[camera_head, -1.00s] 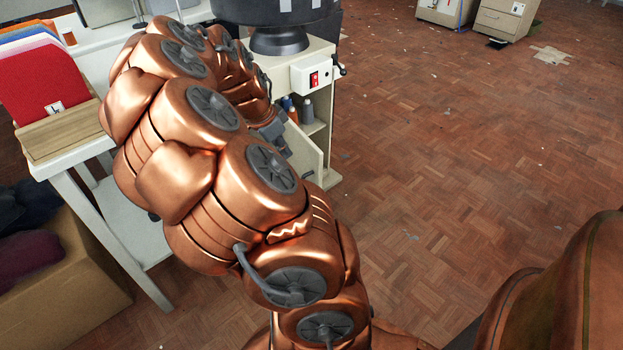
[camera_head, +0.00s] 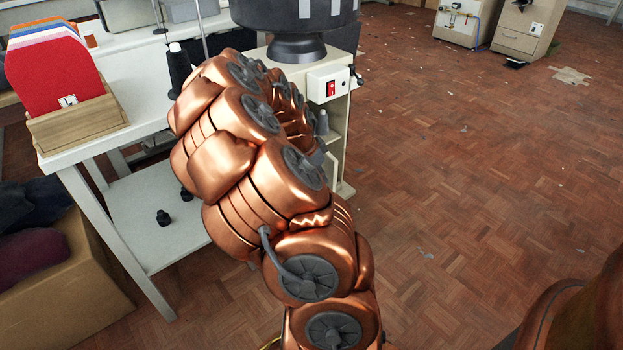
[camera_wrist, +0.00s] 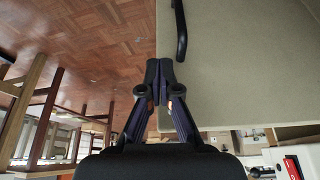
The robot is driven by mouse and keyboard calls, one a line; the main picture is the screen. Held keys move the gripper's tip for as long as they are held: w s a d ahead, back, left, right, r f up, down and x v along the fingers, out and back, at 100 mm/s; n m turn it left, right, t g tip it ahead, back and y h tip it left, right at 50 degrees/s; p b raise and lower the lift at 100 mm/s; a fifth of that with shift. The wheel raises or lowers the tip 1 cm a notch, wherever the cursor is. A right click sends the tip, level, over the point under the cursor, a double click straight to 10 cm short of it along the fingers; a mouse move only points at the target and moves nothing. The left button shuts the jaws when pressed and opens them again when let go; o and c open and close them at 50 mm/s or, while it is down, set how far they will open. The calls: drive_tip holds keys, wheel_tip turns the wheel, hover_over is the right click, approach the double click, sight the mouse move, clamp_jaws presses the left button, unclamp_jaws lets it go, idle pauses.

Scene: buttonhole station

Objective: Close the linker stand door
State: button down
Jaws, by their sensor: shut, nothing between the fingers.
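The linker stand (camera_head: 338,110) is a cream cabinet under a dark round machine. Its front is open enough to show a grey cone (camera_head: 322,122) inside. The door is mostly hidden behind my copper arm in the head view. In the wrist view, a broad beige panel, the door (camera_wrist: 245,70), fills the upper right, with a black bar handle (camera_wrist: 181,30) near its left edge. My gripper (camera_wrist: 160,72) is shut and empty, its tips overlapping the panel's left edge below the handle. I cannot tell whether they touch it.
A red switch box (camera_head: 328,86) is on the stand. A white table (camera_head: 85,150) stands left of it, bearing a wooden box (camera_head: 78,125) of coloured sheets. A cardboard box (camera_head: 75,275) with dark cloth is at lower left.

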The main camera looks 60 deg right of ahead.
drive_tip(key=shift+s+d, duration=0.4)
drive_tip(key=shift+d, duration=0.25)
